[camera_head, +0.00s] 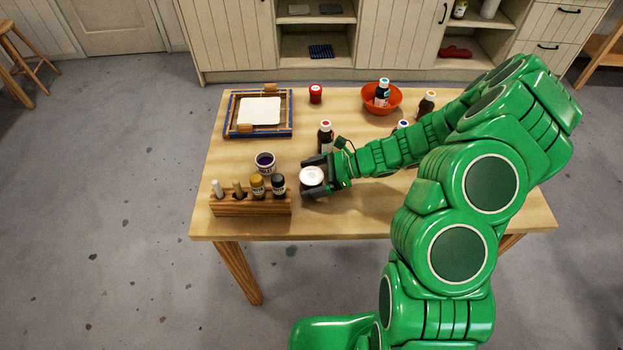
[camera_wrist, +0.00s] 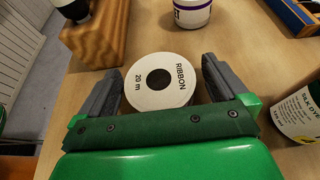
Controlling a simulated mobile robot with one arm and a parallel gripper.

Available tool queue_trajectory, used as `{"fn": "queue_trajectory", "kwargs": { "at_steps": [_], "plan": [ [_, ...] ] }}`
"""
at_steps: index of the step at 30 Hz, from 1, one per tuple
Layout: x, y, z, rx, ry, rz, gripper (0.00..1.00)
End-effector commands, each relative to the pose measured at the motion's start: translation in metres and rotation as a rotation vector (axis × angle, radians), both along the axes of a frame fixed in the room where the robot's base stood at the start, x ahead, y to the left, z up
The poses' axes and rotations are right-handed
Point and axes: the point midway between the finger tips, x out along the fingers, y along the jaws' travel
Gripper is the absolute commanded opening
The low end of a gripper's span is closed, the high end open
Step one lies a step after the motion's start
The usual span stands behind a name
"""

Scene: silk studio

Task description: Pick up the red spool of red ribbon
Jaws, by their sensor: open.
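A spool with a white printed face and a dark centre hole stands near the front of the table in the head view (camera_head: 312,174). In the wrist view the spool (camera_wrist: 160,100) reads "RIBBON 20 m"; its ribbon's colour cannot be told. My gripper (camera_head: 315,178) is open, with one finger on each side of this spool. In the wrist view my gripper's fingers (camera_wrist: 162,65) flank it, the right one very close; whether they touch it cannot be told. A small red cylindrical thing (camera_head: 315,94) stands at the table's back edge, too small to identify surely.
A wooden rack (camera_head: 250,208) with small bottles stands just left of the spool. A purple-banded jar (camera_head: 265,163) and a dark bottle (camera_head: 325,138) stand behind it. A framed tray (camera_head: 232,118) and an orange bowl (camera_head: 397,103) are farther back.

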Motion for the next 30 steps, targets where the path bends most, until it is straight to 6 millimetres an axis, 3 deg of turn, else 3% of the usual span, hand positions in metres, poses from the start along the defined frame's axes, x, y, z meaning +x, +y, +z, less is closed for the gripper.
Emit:
{"fn": "queue_trajectory", "kwargs": {
  "at_steps": [2,12,23,30],
  "plan": [
    [0.0,0.0,0.0,0.0,0.0,0.0,0.98],
    [0.0,-0.001,0.0,-0.001,0.0,0.0,0.46],
    [0.0,-0.001,0.003,-0.001,0.0,-0.001,0.44],
    [0.001,-0.001,0.026,-0.001,-0.003,-0.001,0.44]
  ]
}}
